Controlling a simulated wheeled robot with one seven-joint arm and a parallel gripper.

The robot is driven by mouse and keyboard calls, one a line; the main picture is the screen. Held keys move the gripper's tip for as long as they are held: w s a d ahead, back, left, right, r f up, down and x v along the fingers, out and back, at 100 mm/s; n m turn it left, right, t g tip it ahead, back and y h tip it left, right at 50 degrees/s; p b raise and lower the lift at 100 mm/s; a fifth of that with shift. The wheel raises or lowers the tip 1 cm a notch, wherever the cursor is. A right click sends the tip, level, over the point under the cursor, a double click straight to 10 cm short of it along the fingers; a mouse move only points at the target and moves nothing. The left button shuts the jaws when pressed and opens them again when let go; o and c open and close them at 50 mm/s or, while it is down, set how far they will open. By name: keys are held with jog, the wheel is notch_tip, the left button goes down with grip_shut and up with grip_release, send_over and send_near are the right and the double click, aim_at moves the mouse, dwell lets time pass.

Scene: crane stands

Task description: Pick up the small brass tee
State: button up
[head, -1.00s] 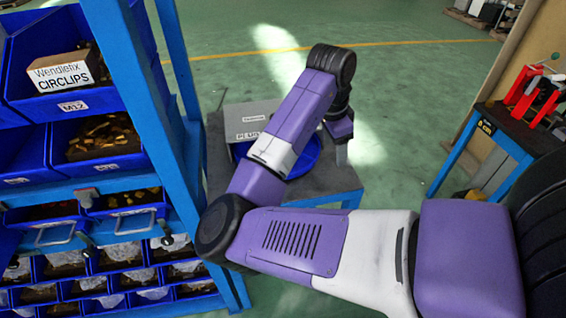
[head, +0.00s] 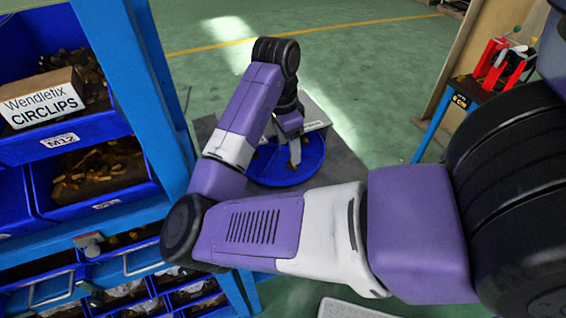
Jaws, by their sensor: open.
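A round blue tray (head: 268,173) lies on a grey table beyond my arm. My gripper (head: 294,158) points down over the tray, and its jaws are open. A small brass-coloured piece (head: 290,166) shows in the tray right by the fingertips. It is too small to tell whether it is the brass tee, or whether the fingers touch it. My arm hides the left part of the tray.
A blue rack on the left holds blue bins, one with a box marked CIRCLIPS (head: 43,97). The grey table (head: 340,173) has bare room right of the tray. A blue stand with red tools (head: 502,65) is at the right. Green floor lies open behind.

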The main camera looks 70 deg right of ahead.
aim_at(290, 164)
jog(key=f, duration=0.4)
jog(key=d+f+p, duration=0.1)
jog(key=f, duration=0.1)
jog(key=shift+f, duration=0.3)
jog(key=shift+c, duration=0.4)
grip_shut()
jog(key=shift+r, duration=0.1)
